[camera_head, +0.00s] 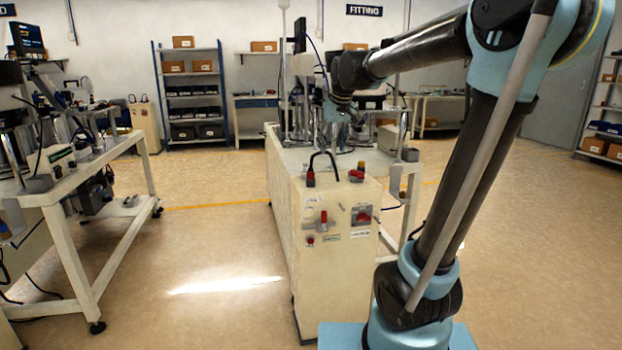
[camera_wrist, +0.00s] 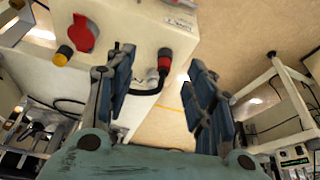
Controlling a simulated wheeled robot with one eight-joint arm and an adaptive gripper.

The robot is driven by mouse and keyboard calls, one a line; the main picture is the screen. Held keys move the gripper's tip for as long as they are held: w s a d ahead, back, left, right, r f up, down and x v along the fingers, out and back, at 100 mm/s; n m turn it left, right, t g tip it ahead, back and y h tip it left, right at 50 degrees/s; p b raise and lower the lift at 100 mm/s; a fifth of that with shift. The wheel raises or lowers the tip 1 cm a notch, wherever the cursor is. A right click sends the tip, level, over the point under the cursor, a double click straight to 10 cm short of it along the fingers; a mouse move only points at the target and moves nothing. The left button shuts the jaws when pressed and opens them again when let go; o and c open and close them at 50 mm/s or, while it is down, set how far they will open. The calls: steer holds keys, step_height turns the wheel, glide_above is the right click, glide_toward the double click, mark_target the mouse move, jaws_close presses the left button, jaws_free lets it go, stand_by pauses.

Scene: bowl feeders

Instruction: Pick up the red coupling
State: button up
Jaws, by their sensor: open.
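A red coupling (camera_wrist: 164,62) with a black lower part and a black hose shows in the wrist view, between and beyond my fingers. In the head view, a red-and-black fitting (camera_head: 310,179) by a black hose loop on the cream cabinet's top looks like the same part. My gripper (camera_wrist: 160,60) is open and empty, its two blue-padded fingers either side of the coupling in the picture. The fingers appear apart from it; the exact depth gap is unclear. In the head view my gripper (camera_head: 342,110) is small, above the bench behind the cabinet's front.
The cream cabinet (camera_head: 337,270) has red controls on its front. A red cap (camera_wrist: 76,40) and a yellow-and-black knob (camera_wrist: 63,54) sit left of the coupling in the wrist view. A white bench (camera_head: 75,190) stands left. The floor (camera_head: 210,240) between is clear.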

steer(key=w+a+r, duration=0.2)
steer(key=w+a, duration=0.2)
glide_toward(311, 168)
steer(key=shift+n, duration=0.3)
steer(key=x, duration=0.5)
steer(key=shift+s+f, duration=0.2)
steer(key=shift+f, duration=0.25)
steer(key=shift+w+x, duration=0.15)
steer(key=shift+x, duration=1.1)
steer(key=shift+w+x, duration=0.15)
steer(key=shift+x, duration=1.1)
steer(key=shift+r, duration=0.1)
jaws_close()
